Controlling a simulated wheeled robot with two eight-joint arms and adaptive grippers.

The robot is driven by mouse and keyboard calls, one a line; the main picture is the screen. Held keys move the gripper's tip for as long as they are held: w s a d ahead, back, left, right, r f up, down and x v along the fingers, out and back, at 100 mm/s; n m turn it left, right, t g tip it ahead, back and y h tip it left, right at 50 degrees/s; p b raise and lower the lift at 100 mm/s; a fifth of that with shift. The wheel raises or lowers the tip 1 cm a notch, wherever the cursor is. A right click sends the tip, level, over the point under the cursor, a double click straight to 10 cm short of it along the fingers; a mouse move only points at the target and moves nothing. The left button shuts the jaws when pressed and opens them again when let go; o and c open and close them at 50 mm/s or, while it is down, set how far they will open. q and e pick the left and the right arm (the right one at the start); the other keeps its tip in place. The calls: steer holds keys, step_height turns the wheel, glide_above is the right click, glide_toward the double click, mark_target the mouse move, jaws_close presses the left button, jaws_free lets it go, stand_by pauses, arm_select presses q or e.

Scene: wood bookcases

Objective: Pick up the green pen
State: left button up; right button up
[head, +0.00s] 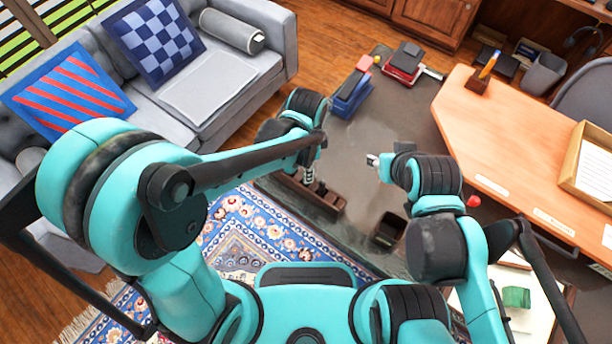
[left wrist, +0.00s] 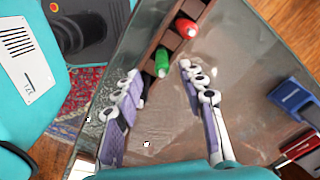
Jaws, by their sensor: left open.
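The green pen (left wrist: 162,62) stands in a brown wooden holder (left wrist: 158,38) in the left wrist view, beside a red pen (left wrist: 186,27). My left gripper (left wrist: 160,72) is open, its two fingers apart on either side of the green pen in the picture, with nothing visible held between them. In the head view my left gripper (head: 309,176) points down over the brown holder (head: 328,201), where I cannot make out the green pen. My right gripper (head: 372,160) is over the table to the right; its finger opening is too small to judge.
The dark table (head: 352,140) carries a blue item (head: 351,94), a red and black item (head: 404,62) and a small dark container (head: 389,231). A wooden desk (head: 510,140) stands at right, a grey sofa (head: 262,72) at left. The table's middle looks clear.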

arm_select(q)
step_height(320, 180, down, 6)
steer(key=shift+w+r+b, duration=0.15)
steer(key=shift+r+b, duration=0.1)
steer(key=shift+b, duration=0.9)
steer(key=shift+c, duration=1)
jaws_close()
